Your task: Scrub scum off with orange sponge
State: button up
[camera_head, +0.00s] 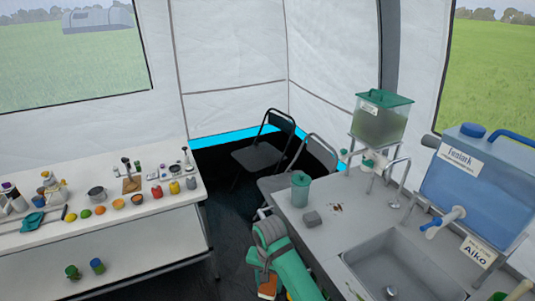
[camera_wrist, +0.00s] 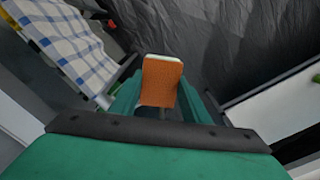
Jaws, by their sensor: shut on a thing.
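My gripper (camera_wrist: 160,112) is shut on the orange sponge (camera_wrist: 161,82), which has a pale edge. In the head view the sponge (camera_head: 267,284) shows at the end of my green and grey arm, low beside the left edge of the sink counter (camera_head: 330,235). A dark reddish-brown patch that looks like scum (camera_head: 336,208) is on the counter top, above and to the right of my gripper in the picture. The sponge is apart from this patch. My gripper's fingers are mostly hidden in the head view.
A grey block (camera_head: 312,219) and a green lidded cup (camera_head: 300,189) stand near the patch. The sink (camera_head: 400,265), a green dispenser (camera_head: 380,118) and a blue water tank (camera_head: 475,180) are to the right. A table (camera_head: 110,222) with food stands left; chairs (camera_head: 265,150) are behind.

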jog(key=shift+s+a+f, duration=0.1)
jog(key=shift+a+f, duration=0.1)
jog(key=shift+f, duration=0.5)
jog(key=s+f+n, duration=0.2)
jog(key=s+f, duration=0.2)
jog(key=f, duration=0.4)
jog(key=s+f+n, duration=0.1)
jog(key=s+f, duration=0.2)
jog(key=f, duration=0.5)
jog(key=w+r, duration=0.4)
jog(key=r, duration=0.2)
jog(key=shift+w+r, duration=0.15)
jog(key=shift+w, duration=0.2)
